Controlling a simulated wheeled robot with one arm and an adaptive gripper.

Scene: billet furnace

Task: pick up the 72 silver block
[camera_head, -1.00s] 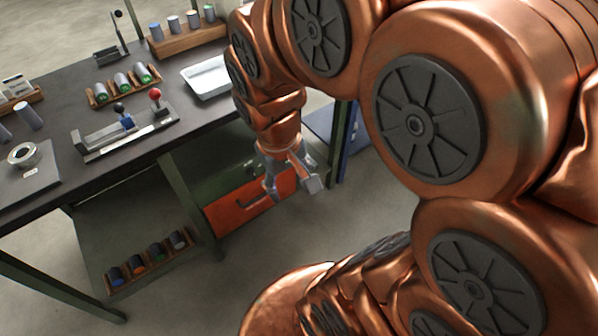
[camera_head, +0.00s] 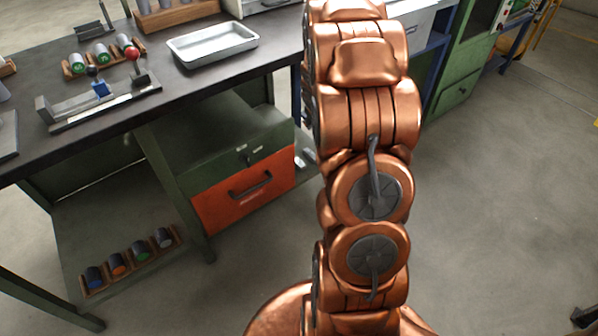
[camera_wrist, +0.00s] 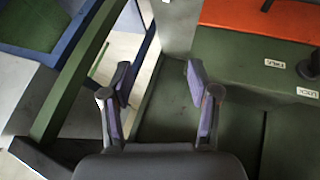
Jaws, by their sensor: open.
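My gripper (camera_wrist: 158,81) is open and empty in the wrist view, its two fingers well apart over the green cabinet side and a workbench leg. In the head view my arm hides most of it. I cannot read any number 72. A wooden rack on the low shelf holds several dark cylinders with coloured ends, and the one at its right end has a silver-grey end (camera_head: 164,238). I cannot tell which of these is the 72 silver block. No block shows between the fingers.
A green cabinet (camera_head: 460,70) stands at the back right. The floor at right is clear.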

